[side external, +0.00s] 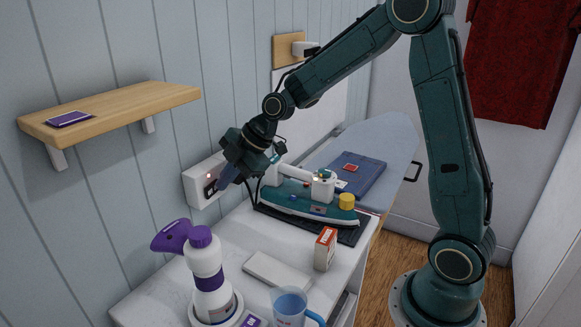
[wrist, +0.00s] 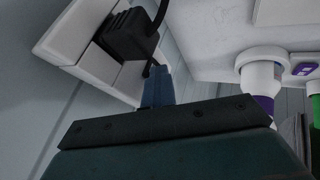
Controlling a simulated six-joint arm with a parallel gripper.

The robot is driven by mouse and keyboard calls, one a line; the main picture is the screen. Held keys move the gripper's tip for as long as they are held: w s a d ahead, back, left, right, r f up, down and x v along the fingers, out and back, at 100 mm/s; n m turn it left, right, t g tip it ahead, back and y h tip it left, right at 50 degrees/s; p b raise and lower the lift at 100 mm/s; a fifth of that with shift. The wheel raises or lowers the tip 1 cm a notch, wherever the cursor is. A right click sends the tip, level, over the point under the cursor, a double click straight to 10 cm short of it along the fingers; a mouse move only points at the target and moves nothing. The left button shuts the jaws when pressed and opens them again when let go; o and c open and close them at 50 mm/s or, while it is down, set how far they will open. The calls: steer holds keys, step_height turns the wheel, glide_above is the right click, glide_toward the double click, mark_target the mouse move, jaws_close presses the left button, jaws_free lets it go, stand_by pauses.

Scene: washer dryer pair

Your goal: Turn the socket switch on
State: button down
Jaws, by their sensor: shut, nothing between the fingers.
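The white socket (side external: 198,188) is mounted on the panelled wall above the counter. In the wrist view the white socket (wrist: 78,38) fills the upper left, with a black plug (wrist: 128,38) in it and a dark cord. My gripper (side external: 223,183) is shut and empty, with its tips close in front of the socket's right part. In the wrist view the gripper's blue fingers (wrist: 158,85) lie together beside the socket's lower right edge. I cannot tell whether they touch it. The switch itself is not clearly visible, and its position cannot be told.
A teal iron (side external: 305,202) stands on the counter (side external: 230,250) right of the socket. A white and purple spray bottle (side external: 207,262), small orange-white box (side external: 325,248) and blue mug (side external: 290,306) are nearer. A wooden shelf (side external: 150,100) juts from the wall at left.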

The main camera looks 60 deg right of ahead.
steer(key=shift+a, duration=0.3)
steer(key=shift+s+a, duration=0.25)
steer(key=shift+a, duration=0.3)
steer(key=shift+s, duration=0.15)
steer(key=s+d+r, duration=0.2)
steer(key=s+r, duration=0.6)
steer(key=s, duration=0.1)
steer(key=shift+d, duration=0.2)
stand_by(0.6)
